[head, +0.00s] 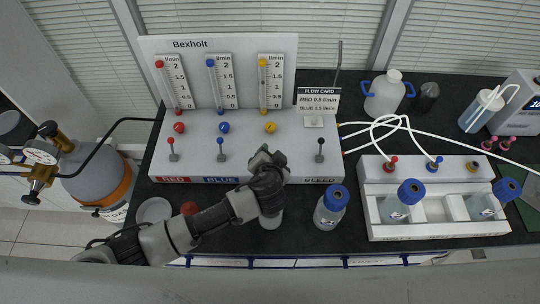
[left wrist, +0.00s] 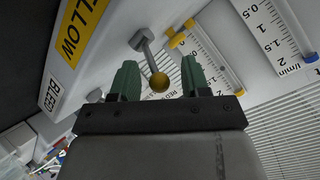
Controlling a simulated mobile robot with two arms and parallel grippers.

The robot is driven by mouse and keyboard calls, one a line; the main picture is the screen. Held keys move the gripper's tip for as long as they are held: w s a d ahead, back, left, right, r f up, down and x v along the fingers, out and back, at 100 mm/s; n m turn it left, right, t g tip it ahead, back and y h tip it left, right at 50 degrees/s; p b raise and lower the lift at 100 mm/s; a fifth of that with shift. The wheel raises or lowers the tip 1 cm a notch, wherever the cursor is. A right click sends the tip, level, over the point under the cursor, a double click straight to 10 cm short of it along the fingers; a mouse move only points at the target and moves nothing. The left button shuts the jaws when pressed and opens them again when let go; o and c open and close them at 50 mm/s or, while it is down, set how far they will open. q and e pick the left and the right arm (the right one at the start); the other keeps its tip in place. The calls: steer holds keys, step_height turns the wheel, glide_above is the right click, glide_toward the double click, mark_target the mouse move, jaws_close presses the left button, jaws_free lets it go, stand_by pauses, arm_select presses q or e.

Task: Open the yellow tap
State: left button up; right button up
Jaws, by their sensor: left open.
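The yellow tap shows in the left wrist view as a grey lever ending in a yellow ball (left wrist: 159,82), beside the YELLOW label (left wrist: 82,30). My left gripper (left wrist: 159,68) is open, with one green finger on each side of the ball and a gap to each. In the head view my left gripper (head: 268,162) is over the panel's front, between the blue-ball lever (head: 220,145) and the black-ball BLEED lever (head: 320,143), and hides the yellow tap. The yellow knob (head: 270,127) and yellow flow meter (head: 263,85) are behind it. My right gripper is not in view.
The red-ball lever (head: 171,143) is at the panel's left. The FLOW CARD (head: 319,99) stands at its back right. A blue-capped bottle (head: 330,208) stands right of my arm. A white rack (head: 440,232) holds bottles farther right. A gas cylinder (head: 95,172) is at left.

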arm_select(q)
steer(key=b+v, duration=0.1)
steer(key=v, duration=0.9)
steer(key=shift+s+r+b, duration=0.25)
steer(key=shift+s+b, duration=0.05)
steer(key=shift+b, duration=0.1)
